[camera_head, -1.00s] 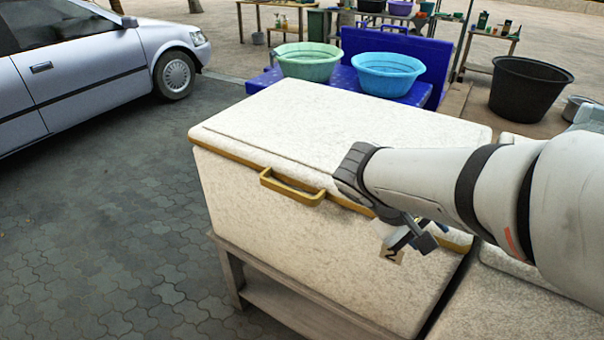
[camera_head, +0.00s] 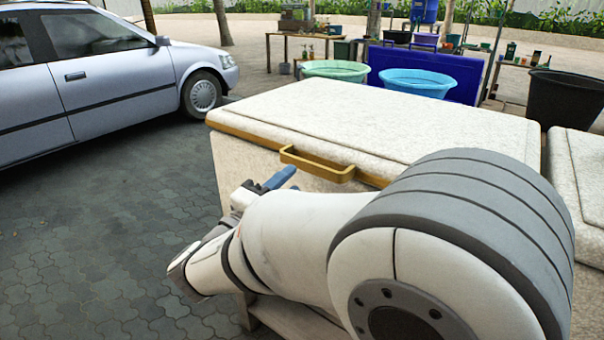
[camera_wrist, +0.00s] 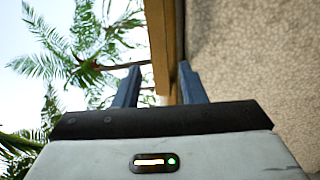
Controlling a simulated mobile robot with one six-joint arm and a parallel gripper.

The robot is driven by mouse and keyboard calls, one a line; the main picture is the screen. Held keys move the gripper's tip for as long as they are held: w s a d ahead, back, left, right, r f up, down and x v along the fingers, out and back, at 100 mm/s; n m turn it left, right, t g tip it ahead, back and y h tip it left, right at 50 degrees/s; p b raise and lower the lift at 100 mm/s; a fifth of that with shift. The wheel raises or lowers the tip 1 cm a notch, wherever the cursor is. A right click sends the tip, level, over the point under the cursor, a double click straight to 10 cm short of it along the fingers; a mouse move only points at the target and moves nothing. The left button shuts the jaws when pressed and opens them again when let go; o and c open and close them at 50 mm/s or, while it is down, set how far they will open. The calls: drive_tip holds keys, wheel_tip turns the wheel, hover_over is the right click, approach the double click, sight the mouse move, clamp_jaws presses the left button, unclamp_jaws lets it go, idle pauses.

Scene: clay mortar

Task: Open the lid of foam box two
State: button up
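Foam box two (camera_head: 225,165), a white speckled box, stands in front of me with its lid (camera_head: 370,118) closed. A yellow-brown handle (camera_head: 318,168) sticks out from the lid's front edge. My gripper (camera_head: 266,184) is low in front of the box, just below the handle's left end. In the wrist view, its two blue fingers (camera_wrist: 160,82) are apart. A yellow-brown strip (camera_wrist: 158,45), handle or lid trim, runs up the picture from between them, with the speckled box surface at right. I cannot tell whether a finger touches it. My arm hides much of the box front.
Another foam box (camera_head: 575,170) stands close at right. Behind are a green basin (camera_head: 335,72), a blue basin (camera_head: 418,83) and a black tub (camera_head: 568,98). A silver car (camera_head: 95,80) is at left. Paving (camera_head: 110,240) is clear in front of it.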

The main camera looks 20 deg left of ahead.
sight(308, 167)
drive_tip(key=x, duration=0.6)
drive_tip(key=shift+w+d+r, duration=0.1)
drive_tip(key=shift+w+d, duration=0.15)
drive_tip(key=shift+w, duration=0.05)
clamp_jaws()
